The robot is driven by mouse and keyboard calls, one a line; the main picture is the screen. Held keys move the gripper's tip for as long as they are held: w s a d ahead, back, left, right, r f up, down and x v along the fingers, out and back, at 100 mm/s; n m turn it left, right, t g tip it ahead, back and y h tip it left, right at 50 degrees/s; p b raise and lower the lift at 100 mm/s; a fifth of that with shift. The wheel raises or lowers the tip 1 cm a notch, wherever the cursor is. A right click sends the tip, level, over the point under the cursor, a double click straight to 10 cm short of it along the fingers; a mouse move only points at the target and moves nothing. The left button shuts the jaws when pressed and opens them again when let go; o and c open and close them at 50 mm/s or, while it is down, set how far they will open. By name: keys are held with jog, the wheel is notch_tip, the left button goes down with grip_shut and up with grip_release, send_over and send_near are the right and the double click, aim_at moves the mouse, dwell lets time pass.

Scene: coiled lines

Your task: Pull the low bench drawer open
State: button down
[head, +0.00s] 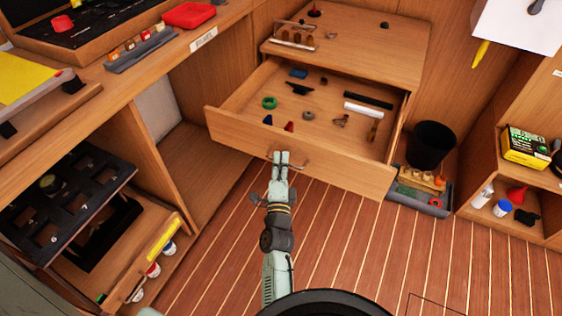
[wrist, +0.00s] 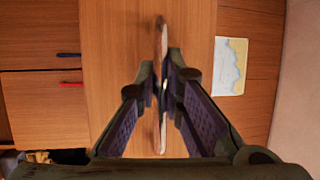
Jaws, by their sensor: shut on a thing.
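The low bench drawer (head: 300,155) is a wide wooden drawer, and it stands well out from its cabinet with its inside in view. My gripper (head: 281,156) is at the middle of the drawer front. It is shut on the drawer's bar handle (head: 295,164), which also shows as an upright bar between my fingers in the wrist view (wrist: 162,45). The fingers hide the middle of the handle. Inside the drawer lie a green ring (head: 269,102), a white tube (head: 363,109), a black tube (head: 368,98) and several small items.
A black bin (head: 430,146) stands right of the drawer, with a grey tray (head: 418,200) of small items on the floor near the drawer's right corner. A bench with open shelves (head: 120,100) is at the left. The striped floor (head: 350,240) before the drawer is clear apart from my arm.

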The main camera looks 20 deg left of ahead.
dwell(0.3)
jog(key=c, duration=1.7)
grip_release()
jog(key=shift+s, duration=0.1)
